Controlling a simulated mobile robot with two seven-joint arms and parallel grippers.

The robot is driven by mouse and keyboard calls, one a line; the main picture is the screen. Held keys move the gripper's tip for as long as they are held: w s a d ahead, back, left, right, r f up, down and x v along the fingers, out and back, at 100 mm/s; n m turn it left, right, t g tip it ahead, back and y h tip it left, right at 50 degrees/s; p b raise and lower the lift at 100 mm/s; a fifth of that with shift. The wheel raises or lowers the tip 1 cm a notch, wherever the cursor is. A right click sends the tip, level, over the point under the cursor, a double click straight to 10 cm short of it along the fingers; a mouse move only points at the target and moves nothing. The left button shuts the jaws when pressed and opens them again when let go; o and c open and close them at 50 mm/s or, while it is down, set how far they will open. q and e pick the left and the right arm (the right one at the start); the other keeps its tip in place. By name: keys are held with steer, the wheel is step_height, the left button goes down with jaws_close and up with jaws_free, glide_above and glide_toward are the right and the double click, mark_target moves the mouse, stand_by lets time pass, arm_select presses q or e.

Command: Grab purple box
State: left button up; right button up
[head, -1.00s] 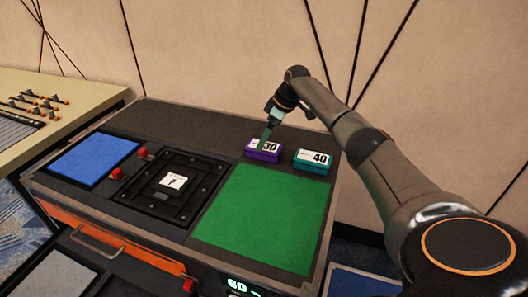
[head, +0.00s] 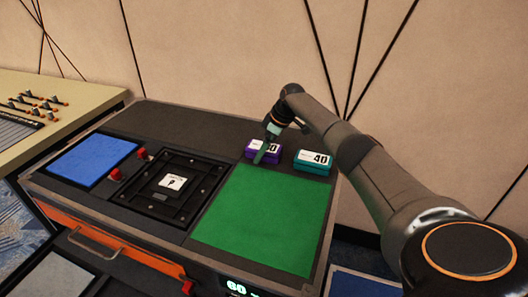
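The purple box (head: 252,154) with a white number label lies on the back of the dark console top, behind the green panel. My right gripper (head: 262,155) points down at it from above and covers part of its label. Its teal finger overlaps the box in the view; I cannot tell whether it touches. The finger gap is not visible, so I cannot tell open from shut. My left gripper is not in view.
A teal box labelled 40 (head: 313,162) sits just right of the purple box. The green panel (head: 262,218) is bare. A blue panel (head: 92,159), red knobs and a framed square plate (head: 176,184) lie to the left. A wall stands behind.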

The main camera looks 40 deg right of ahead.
steer(key=shift+f, duration=0.15)
steer(key=c, duration=1.5)
steer(key=shift+r, duration=0.2)
